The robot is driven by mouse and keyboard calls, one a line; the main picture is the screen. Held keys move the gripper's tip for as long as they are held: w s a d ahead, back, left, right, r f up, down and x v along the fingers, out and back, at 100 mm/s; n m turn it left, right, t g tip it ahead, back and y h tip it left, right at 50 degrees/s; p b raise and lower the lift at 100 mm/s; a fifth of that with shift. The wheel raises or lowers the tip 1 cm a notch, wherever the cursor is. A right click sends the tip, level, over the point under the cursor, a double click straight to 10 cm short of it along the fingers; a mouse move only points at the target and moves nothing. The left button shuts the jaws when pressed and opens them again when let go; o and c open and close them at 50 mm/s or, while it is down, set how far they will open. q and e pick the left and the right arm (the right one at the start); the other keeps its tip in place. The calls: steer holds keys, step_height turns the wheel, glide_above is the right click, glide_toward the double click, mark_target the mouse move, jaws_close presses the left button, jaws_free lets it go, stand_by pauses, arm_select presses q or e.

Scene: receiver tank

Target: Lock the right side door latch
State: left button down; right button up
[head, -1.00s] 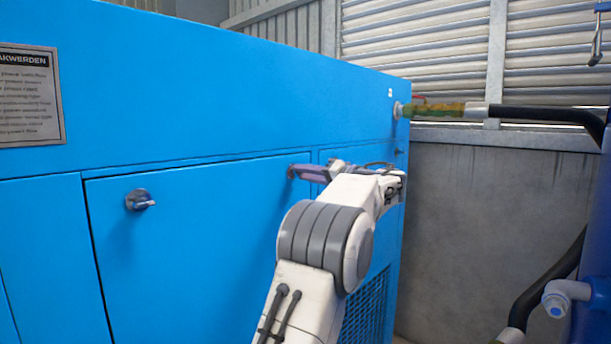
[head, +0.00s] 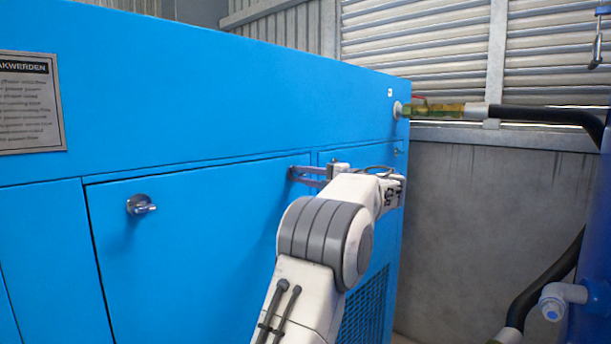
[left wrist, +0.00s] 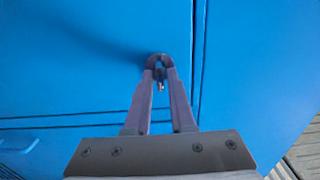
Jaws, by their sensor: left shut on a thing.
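The blue cabinet door (head: 200,250) stands closed in the head view. Its left latch (head: 140,204) is a round metal fitting with a short handle pointing right. My left gripper (head: 297,174) is at the door's upper right corner, and its fingers hide the right latch in the head view. In the left wrist view, my left gripper (left wrist: 160,72) is shut on the right latch (left wrist: 160,64), whose dark round base and small metal handle show between the fingertips. The latch's exact angle is hard to tell. My right gripper is not in view.
A sign plate (head: 29,103) is on the cabinet at left. A yellow-green pipe fitting (head: 440,110) and black hose stick out at the cabinet's right end. A blue tank (head: 592,290) with a white elbow pipe (head: 560,297) stands at far right.

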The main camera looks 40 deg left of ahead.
arm_select(q)
steer(key=shift+w, duration=0.1)
stand_by(0.3)
steer(key=c, duration=0.9)
jaws_free()
steer(key=shift+c, duration=0.2)
steer(key=shift+d, duration=0.15)
steer(key=shift+d, duration=0.35)
steer(key=d+b, duration=0.2)
steer(key=d, duration=0.7)
steer(key=shift+s+d, duration=0.3)
steer(key=shift+s, duration=0.15)
